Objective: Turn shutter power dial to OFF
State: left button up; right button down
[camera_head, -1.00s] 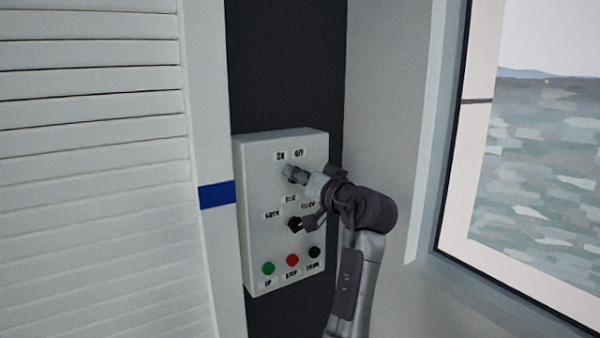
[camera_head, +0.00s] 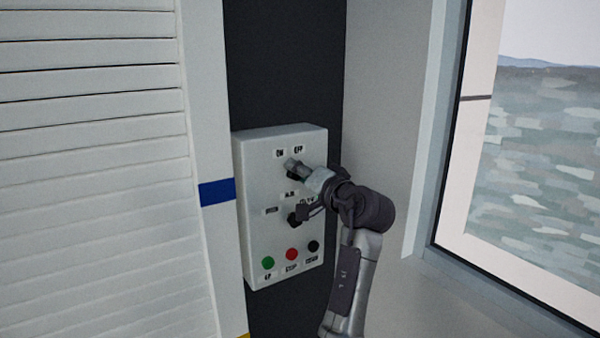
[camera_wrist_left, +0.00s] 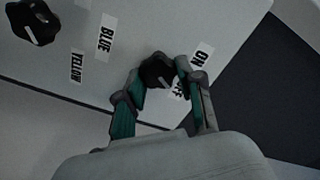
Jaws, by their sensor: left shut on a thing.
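The shutter power dial (camera_head: 291,172) is a dark knob near the top of the white control box, below the ON label (camera_head: 279,153) and the OFF label (camera_head: 298,150). It also shows in the left wrist view (camera_wrist_left: 157,72). My left gripper (camera_head: 296,169) is shut on the dial, with one finger on each side of it (camera_wrist_left: 160,80). In the wrist view the ON label is clear and the OFF label is partly covered by a finger. The dial's pointing direction is hidden. My right gripper is not in view.
A second black dial (camera_head: 294,219) with colour labels sits below on the box (camera_head: 262,200). Green (camera_head: 268,263), red (camera_head: 292,254) and black (camera_head: 314,246) buttons line the bottom. A slatted shutter (camera_head: 95,190) stands left; a window (camera_head: 545,160) is at right.

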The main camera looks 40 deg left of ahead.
pick_arm(q)
jog(key=o, duration=1.2)
jog(key=shift+c, duration=0.2)
jog(key=v, duration=1.2)
